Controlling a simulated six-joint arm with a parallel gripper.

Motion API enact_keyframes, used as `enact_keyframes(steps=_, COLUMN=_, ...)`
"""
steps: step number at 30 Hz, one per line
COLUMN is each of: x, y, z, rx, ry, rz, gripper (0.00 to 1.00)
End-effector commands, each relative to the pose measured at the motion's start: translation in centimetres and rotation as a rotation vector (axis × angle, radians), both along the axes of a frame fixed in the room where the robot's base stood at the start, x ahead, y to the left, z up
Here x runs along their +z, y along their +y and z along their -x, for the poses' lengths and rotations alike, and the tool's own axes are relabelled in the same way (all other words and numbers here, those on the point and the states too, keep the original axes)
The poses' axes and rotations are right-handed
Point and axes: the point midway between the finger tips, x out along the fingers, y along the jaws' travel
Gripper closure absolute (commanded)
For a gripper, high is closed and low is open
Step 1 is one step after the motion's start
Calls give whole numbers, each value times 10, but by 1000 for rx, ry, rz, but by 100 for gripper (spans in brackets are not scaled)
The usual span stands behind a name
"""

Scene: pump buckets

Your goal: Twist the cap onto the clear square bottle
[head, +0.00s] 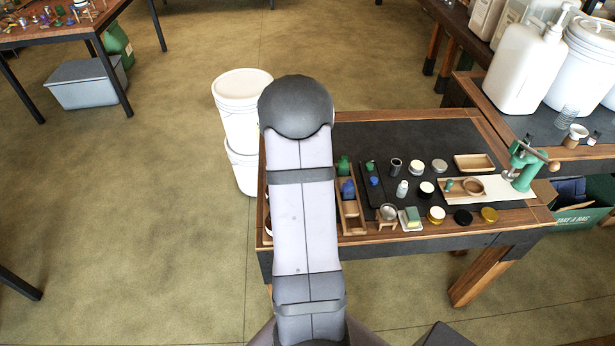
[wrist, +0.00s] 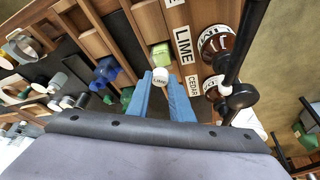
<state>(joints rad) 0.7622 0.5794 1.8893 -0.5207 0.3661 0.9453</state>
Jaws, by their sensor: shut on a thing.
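In the wrist view, the two blue fingers of my gripper (wrist: 161,84) are shut on a small white round cap (wrist: 161,75) at their tips. Just beyond the cap is a squarish, clear-looking bottle with pale green contents (wrist: 160,53), in a wooden compartment beside a LIME label. The cap overlaps its near end in the picture; I cannot tell whether they touch or whether the cap is seated. In the head view my own arm hides the gripper, the cap and this bottle.
A blue bottle (wrist: 104,73) and a green bottle (wrist: 126,96) stand left of my fingers. Small jars and a green press (head: 524,163) occupy the table's right side.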

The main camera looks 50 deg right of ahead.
Motion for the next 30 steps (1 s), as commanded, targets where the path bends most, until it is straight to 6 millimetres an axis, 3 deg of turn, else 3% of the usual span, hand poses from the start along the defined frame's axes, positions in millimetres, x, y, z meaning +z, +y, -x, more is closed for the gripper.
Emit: enact_keyframes(steps=30, x=-6, y=0, z=0, rx=1, ry=0, rz=0, gripper=100)
